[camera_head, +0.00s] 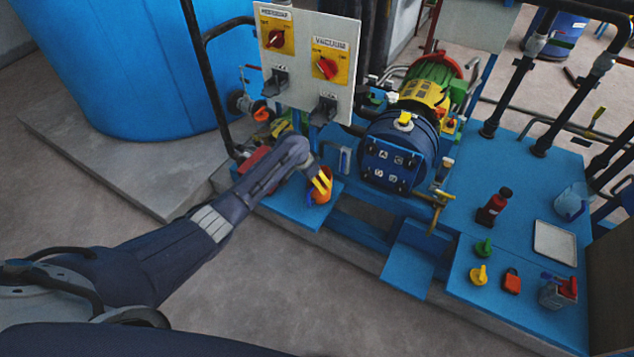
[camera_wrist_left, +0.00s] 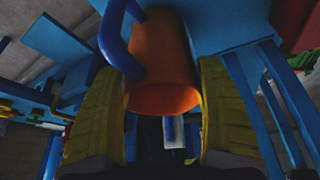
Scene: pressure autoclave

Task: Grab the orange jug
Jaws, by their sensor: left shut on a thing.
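The orange jug (camera_head: 320,196) stands on the blue platform in front of the control panel, near the platform's front edge. In the left wrist view the jug (camera_wrist_left: 165,50) has an orange body and a blue handle (camera_wrist_left: 118,38) on its left side. My left gripper (camera_head: 322,182) reaches it from the left, with its yellow fingers at the jug. In the left wrist view the left gripper (camera_wrist_left: 160,82) has one finger on each side of the jug's body, shut on it. My right gripper does not show.
A switch panel (camera_head: 306,50) stands just behind the jug. A blue motor-like vessel (camera_head: 400,150) is to the right. A dark red bottle (camera_head: 494,205), a white tray (camera_head: 555,243) and small coloured items lie on the right platform. A large blue tank (camera_head: 130,70) stands at left.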

